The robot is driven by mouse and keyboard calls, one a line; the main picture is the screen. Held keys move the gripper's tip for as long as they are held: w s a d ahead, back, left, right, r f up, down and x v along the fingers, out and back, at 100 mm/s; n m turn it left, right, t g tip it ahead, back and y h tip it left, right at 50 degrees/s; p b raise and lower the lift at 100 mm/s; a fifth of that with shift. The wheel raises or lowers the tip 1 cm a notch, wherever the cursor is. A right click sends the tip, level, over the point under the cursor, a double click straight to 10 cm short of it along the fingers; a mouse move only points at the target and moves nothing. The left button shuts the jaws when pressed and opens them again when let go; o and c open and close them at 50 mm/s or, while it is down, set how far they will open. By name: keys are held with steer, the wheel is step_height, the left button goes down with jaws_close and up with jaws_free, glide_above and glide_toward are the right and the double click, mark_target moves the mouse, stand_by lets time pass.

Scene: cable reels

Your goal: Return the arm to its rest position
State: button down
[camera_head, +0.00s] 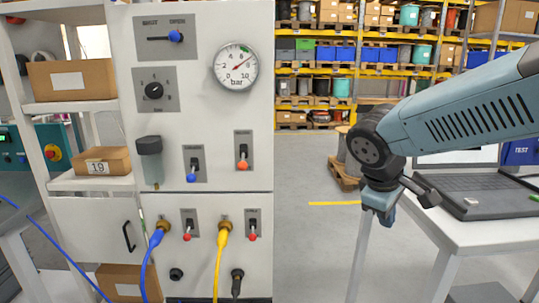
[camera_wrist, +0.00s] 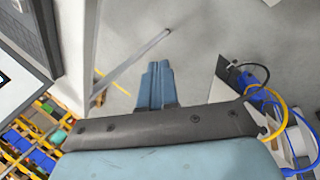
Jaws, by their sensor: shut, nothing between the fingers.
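My arm reaches in from the right in the head view, and my gripper (camera_head: 379,214) hangs below its dark wrist joint, pointing down. It is to the right of the control panel (camera_head: 205,120), apart from it, and in front of the white table with the laptop. In the wrist view my gripper (camera_wrist: 157,72) shows as two blue-grey fingers side by side. The fingers are shut with nothing between them, and the grey floor lies beyond.
The laptop (camera_head: 470,190) sits on the white table (camera_head: 490,235) close behind and right of my gripper. The panel has switches, a gauge (camera_head: 236,66), a blue cable (camera_head: 152,250) and a yellow cable (camera_head: 220,262). Open floor (camera_head: 310,240) lies between panel and table.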

steer(key=s+r+m+t+y, duration=0.2)
steer(key=s+r+m+y, duration=0.2)
steer(key=s+r+m, duration=0.2)
steer(key=shift+s+a+m+t, duration=0.3)
steer(key=shift+a+m, duration=0.15)
steer(key=shift+m, duration=0.75)
